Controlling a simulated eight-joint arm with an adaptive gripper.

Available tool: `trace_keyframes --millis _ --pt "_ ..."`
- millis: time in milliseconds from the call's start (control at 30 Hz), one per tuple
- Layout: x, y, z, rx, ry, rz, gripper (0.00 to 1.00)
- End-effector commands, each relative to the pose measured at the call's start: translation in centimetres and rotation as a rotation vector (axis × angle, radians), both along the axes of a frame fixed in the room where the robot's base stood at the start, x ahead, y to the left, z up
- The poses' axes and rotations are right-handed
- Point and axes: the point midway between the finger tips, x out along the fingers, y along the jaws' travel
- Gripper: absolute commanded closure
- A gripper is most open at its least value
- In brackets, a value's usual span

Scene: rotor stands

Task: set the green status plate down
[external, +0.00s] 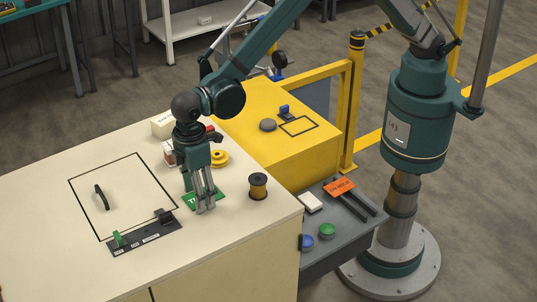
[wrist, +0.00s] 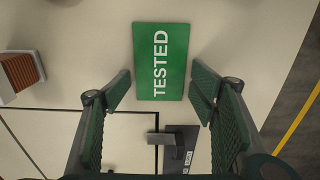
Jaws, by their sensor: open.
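The green status plate, with the white word TESTED, lies flat on the cream bench top, partly behind my fingers in the external view (external: 188,204). All of its face shows in the wrist view (wrist: 174,62). My gripper (external: 205,204) points down over the plate with its fingers apart. In the wrist view my gripper (wrist: 161,84) has its fingertips on either side of the plate's lower part, with gaps and nothing held. How high the fingertips are above the bench is hard to tell.
A dark labelled strip (external: 146,237) with small upright pieces lies front left, beside a black-outlined square with a black handle (external: 101,197). A dark spool (external: 258,186) stands right of my gripper; a yellow spool (external: 217,158) and boxes are behind. A grey tray (external: 345,231) holds an orange plate and buttons.

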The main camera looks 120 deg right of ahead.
Motion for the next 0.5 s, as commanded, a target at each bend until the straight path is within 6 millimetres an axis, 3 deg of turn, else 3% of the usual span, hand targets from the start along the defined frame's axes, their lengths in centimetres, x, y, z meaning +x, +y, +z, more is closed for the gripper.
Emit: trace_keyframes --millis 267,500 --pt "0.0 0.0 2.8 0.000 0.000 0.000 0.43" --pt "-0.1 0.0 6.9 0.000 0.000 0.000 0.43"
